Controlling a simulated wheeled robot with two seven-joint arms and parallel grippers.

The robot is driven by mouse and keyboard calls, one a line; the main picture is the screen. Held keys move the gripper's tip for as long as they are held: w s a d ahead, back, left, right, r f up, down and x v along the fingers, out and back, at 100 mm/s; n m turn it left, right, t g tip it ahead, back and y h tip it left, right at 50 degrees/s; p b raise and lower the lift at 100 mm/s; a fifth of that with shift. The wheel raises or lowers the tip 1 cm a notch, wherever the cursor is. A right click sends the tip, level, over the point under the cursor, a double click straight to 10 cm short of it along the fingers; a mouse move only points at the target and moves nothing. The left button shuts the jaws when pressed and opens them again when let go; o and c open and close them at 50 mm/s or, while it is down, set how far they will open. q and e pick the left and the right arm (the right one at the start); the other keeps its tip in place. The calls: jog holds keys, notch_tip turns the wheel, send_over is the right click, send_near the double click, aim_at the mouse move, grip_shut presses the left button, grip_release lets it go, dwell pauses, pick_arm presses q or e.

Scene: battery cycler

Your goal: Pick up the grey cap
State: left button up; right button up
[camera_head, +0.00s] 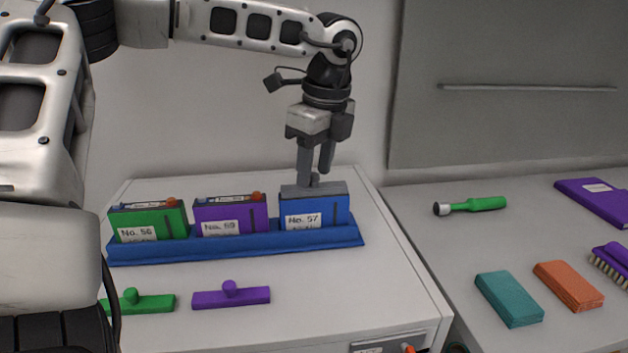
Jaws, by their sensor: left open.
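The grey cap (328,189) sits on top of the blue box labelled No. 57 (333,212), at the right end of the blue rack (262,244). Its small knob sticks up at the fingertips. My left gripper (316,176) points straight down over the cap, with its fingers open close to the knob. I cannot tell whether the fingers touch it. The knob is partly hidden by the fingers. My right gripper is not in view.
A green box (172,215) and a purple box (246,213) stand uncapped in the same rack. A green cap (150,303) and a purple cap (231,296) lie in front. The right table holds a green-handled tool (485,204), teal and orange blocks, a brush and a purple book.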

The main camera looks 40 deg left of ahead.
pick_arm(q)
jog(key=shift+f, duration=0.3)
grip_shut()
jog(key=shift+r, duration=0.1)
